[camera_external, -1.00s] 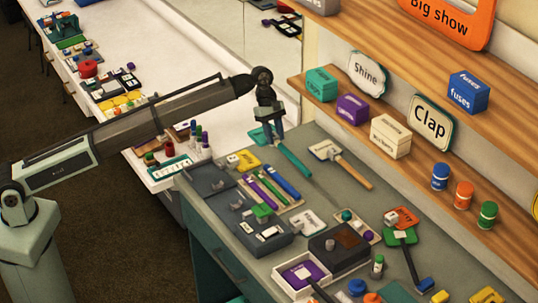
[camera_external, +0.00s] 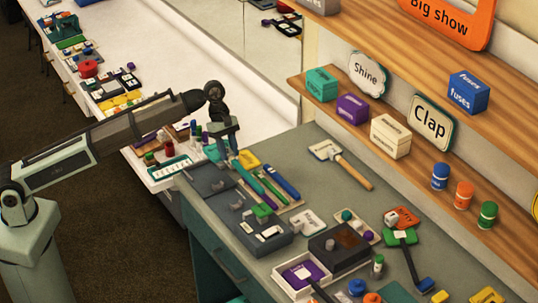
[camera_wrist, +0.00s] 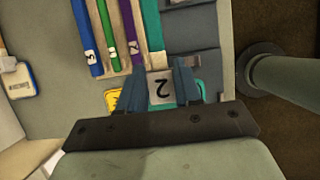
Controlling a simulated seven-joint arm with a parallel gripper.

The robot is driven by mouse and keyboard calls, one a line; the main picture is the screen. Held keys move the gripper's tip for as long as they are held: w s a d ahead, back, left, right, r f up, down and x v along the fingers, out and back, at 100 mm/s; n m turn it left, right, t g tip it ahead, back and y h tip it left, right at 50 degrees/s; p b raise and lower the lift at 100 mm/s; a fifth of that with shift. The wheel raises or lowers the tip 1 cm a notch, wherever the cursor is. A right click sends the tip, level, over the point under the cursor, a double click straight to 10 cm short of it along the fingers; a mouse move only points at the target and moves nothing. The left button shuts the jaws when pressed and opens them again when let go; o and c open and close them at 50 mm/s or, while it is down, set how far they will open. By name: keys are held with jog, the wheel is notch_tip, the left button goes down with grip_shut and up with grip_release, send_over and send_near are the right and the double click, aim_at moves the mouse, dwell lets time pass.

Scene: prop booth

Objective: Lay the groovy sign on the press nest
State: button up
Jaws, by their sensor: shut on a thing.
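My gripper (camera_external: 225,142) is shut on a teal-handled sign, above the far left end of the grey bench. The teal handle (camera_external: 248,178) points toward the front right, over or beside the handle rack. In the wrist view a white label reading "2" (camera_wrist: 161,87) sits between the fingers (camera_wrist: 160,85), with the teal handle (camera_wrist: 152,25) running up. Part of its teal plate (camera_wrist: 197,88) shows behind the fingers. No "groovy" lettering is readable, so I cannot confirm which sign it is. A dark block with a brown patch (camera_external: 352,240) may be the press nest; I cannot tell.
Purple, green and blue handles (camera_external: 281,181) lie in the rack. Dark grey boxes (camera_external: 205,180) stand on its left. A pale sign with a wooden handle (camera_external: 350,171) lies behind. A white box (camera_external: 283,279), a green sign (camera_external: 399,237) and small pots crowd the front.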

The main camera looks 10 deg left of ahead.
aim_at(209, 156)
jog(key=a, duration=0.2)
jog(key=a+f, duration=0.1)
jog(key=a, duration=0.1)
jog(key=s+a, duration=0.1)
jog(key=a, duration=0.1)
jog(key=shift+f, duration=0.4)
jog(key=shift+w+f, duration=0.1)
jog(key=shift+f, duration=1.6)
jog(key=shift+f, duration=0.4)
jog(key=shift+f, duration=0.75)
jog(key=shift+f, duration=1)
dwell(1.8)
jog(key=o, duration=1.3)
jog(key=shift+r, duration=0.1)
